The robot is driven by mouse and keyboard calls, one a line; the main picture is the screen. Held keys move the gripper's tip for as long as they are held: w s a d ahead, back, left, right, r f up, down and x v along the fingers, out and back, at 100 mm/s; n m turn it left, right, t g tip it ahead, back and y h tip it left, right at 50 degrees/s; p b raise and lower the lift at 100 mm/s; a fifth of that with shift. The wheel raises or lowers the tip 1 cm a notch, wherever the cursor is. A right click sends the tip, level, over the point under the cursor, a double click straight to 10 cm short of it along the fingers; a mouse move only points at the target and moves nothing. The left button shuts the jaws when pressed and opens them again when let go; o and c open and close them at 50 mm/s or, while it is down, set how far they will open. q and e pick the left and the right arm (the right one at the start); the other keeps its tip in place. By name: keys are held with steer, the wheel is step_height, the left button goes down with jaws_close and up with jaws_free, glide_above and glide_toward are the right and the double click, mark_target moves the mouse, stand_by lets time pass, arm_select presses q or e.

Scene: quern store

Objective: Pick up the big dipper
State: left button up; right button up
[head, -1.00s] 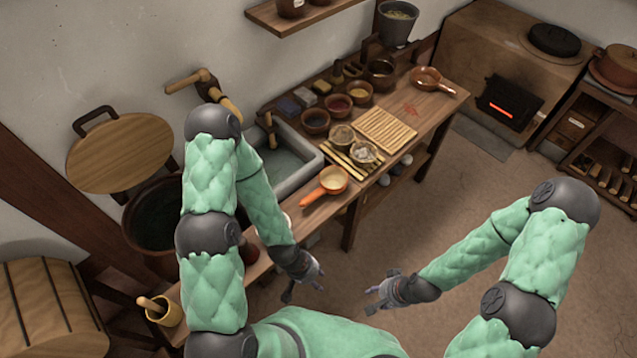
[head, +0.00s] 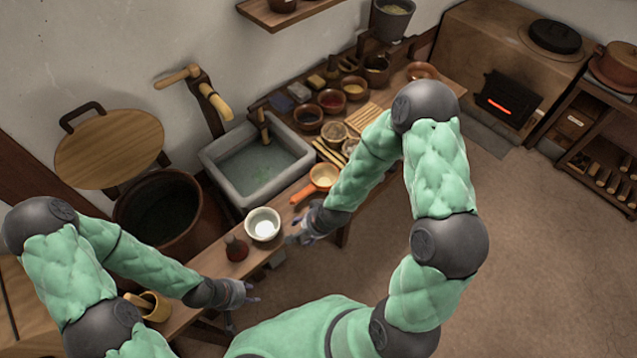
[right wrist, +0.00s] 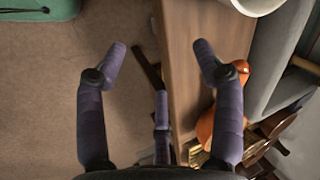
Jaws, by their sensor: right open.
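Two dipper-like vessels with handles show in the head view. The nearer one is an orange dipper (head: 322,177) with pale contents, its handle pointing to the front left on the counter. The other is a brown pan-like vessel (head: 422,71) at the far end, partly hidden by my right arm. I cannot tell which is the big dipper. My right gripper (head: 303,226) is open and empty by the counter's front edge, close to the orange handle, which also shows in the right wrist view (right wrist: 206,128). My left gripper (head: 241,301) is open and empty by the counter's near end.
A white bowl (head: 263,224) and a small dark red bottle (head: 236,249) stand on the counter near my right gripper. A stone sink (head: 215,165) is behind them. A mortar with pestle (head: 156,305) is at the near left. The floor at right is clear.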

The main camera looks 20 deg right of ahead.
mark_target(299, 200)
steer(key=w+d+r+m+t, duration=0.2)
steer(key=w+r+m+t, duration=0.1)
steer(key=w+r+m, duration=0.35)
steer(key=shift+n+h, duration=0.25)
steer(key=shift+h, duration=0.15)
steer(key=b+x, duration=0.1)
steer(key=x, duration=0.4)
steer(key=shift+s+d, duration=0.1)
steer(key=shift+d+b+x, duration=0.2)
steer(key=shift+b+x, duration=0.35)
steer(key=shift+x, duration=0.75)
steer(key=shift+d+b+x, duration=0.2)
steer(key=shift+b+x, duration=0.35)
steer(key=shift+x, duration=0.8)
steer(key=shift+s+f, duration=0.1)
steer(key=shift+c, duration=0.3)
jaws_close()
